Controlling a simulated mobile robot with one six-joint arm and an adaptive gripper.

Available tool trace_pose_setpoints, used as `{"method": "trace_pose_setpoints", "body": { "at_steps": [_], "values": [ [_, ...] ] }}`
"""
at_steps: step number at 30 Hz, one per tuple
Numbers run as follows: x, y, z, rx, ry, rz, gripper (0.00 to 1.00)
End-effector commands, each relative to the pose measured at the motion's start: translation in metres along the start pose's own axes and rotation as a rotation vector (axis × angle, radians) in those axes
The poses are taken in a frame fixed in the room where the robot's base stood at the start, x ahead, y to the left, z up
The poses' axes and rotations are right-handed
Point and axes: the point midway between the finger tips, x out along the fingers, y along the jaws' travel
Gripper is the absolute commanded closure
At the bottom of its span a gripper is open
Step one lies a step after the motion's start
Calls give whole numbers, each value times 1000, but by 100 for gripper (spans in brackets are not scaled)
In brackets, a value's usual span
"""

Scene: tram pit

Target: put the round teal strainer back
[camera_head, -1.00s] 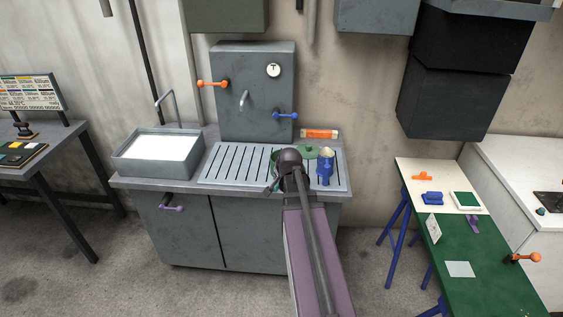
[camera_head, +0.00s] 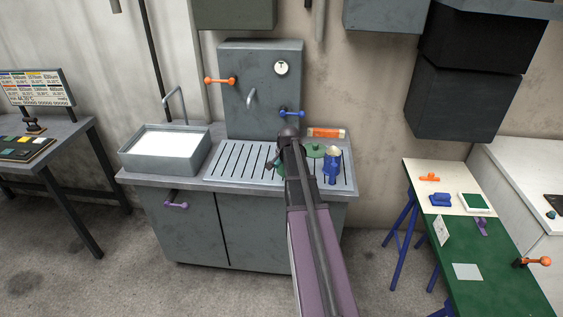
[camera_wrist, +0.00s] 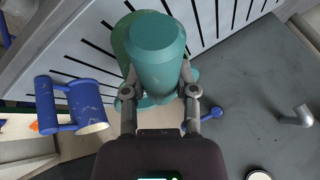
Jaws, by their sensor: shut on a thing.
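The round teal strainer (camera_wrist: 158,52) is between my gripper's (camera_wrist: 160,78) fingers in the wrist view, and the fingers are shut on it. It shows as a teal cylinder, with a wider teal rim partly visible below and beside it. A darker green piece shows behind its left side. In the head view my arm covers most of my gripper over the ribbed drainboard (camera_head: 226,160); a little green shows left of the arm. A flat green round piece (camera_head: 315,150) shows right of the arm. I cannot tell whether the strainer touches the board.
A blue mug-like vessel (camera_head: 331,167) stands close to the right of my arm; it also shows in the wrist view (camera_wrist: 88,105). Behind are a grey panel with a blue lever (camera_head: 291,113) and a tap (camera_head: 251,97). The drainboard's left part is clear, beside a filled basin (camera_head: 165,150).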

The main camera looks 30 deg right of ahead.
Motion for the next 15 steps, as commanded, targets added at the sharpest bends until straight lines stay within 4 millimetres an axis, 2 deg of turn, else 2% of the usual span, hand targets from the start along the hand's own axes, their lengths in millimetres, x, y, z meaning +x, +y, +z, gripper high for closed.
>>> {"method": "trace_pose_setpoints", "body": {
  "at_steps": [10,15],
  "values": [
    [1,0,-1,0,0,0,100],
    [9,-7,-9,0,0,0,100]
  ]
}}
